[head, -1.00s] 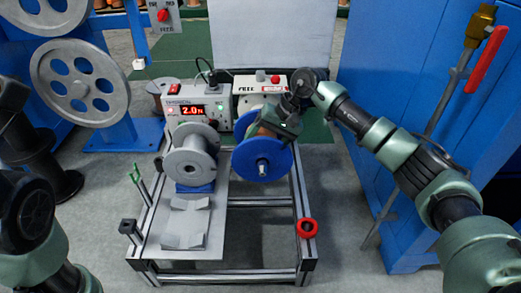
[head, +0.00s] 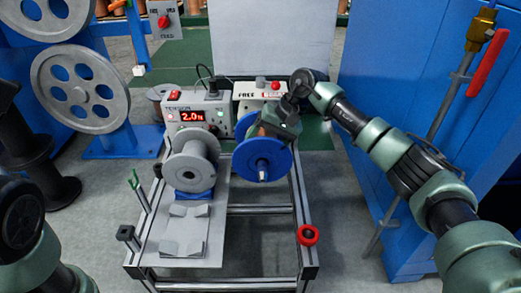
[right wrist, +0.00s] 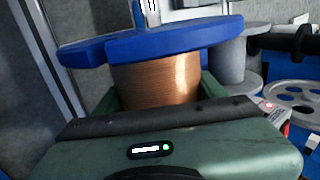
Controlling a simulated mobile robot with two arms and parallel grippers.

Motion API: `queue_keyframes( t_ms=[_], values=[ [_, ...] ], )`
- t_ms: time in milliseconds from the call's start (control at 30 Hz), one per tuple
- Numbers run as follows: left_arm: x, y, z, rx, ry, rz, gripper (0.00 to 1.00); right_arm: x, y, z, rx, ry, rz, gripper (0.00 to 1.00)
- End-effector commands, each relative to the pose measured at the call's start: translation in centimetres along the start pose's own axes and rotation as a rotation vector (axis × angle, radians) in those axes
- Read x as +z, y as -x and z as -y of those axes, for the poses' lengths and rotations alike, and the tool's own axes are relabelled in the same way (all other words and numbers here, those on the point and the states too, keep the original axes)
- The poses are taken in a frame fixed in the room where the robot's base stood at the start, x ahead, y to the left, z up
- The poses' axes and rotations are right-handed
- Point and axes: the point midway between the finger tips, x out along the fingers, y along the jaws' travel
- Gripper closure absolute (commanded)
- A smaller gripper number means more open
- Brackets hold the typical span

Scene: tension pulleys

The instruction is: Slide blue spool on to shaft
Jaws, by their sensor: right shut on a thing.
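The blue spool (head: 247,158) has blue flanges and copper wire and stands in front of the control boxes. The silver shaft (head: 262,172) shows its tip at the middle of the spool's front flange, so the spool appears to be around it. How far it sits along the shaft is hidden. My right gripper (head: 272,127) is shut on the spool from behind and above. In the right wrist view the copper winding (right wrist: 158,80) lies between the green fingers, and a pale rod shows beyond the blue flange (right wrist: 190,38). My left gripper is out of view.
A grey spool (head: 188,172) stands just left of the blue one. A red collar (head: 307,235) sits on the frame's right rail. A tension box (head: 190,117) reads 2.0. A blue cabinet (head: 420,110) borders the right arm. The left plate (head: 180,240) holds a grey piece.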

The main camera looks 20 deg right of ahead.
Motion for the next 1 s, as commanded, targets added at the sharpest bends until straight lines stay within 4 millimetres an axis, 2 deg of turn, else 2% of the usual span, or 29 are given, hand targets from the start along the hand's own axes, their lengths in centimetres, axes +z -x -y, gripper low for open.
queue_keyframes(
  t_ms=[767,800,900,1000],
  values=[
    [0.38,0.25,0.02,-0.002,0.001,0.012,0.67,-0.35,0.34,0.34,-0.007,0.002,-0.007,1.00],
    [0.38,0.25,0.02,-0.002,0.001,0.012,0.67,-0.36,0.34,0.34,-0.008,0.002,-0.007,0.27],
    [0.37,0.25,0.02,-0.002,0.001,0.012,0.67,-0.35,0.32,0.31,-0.007,0.002,-0.006,0.04],
    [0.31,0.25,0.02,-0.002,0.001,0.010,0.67,-0.30,0.23,0.21,-0.005,0.001,-0.005,0.04]
  ],
)
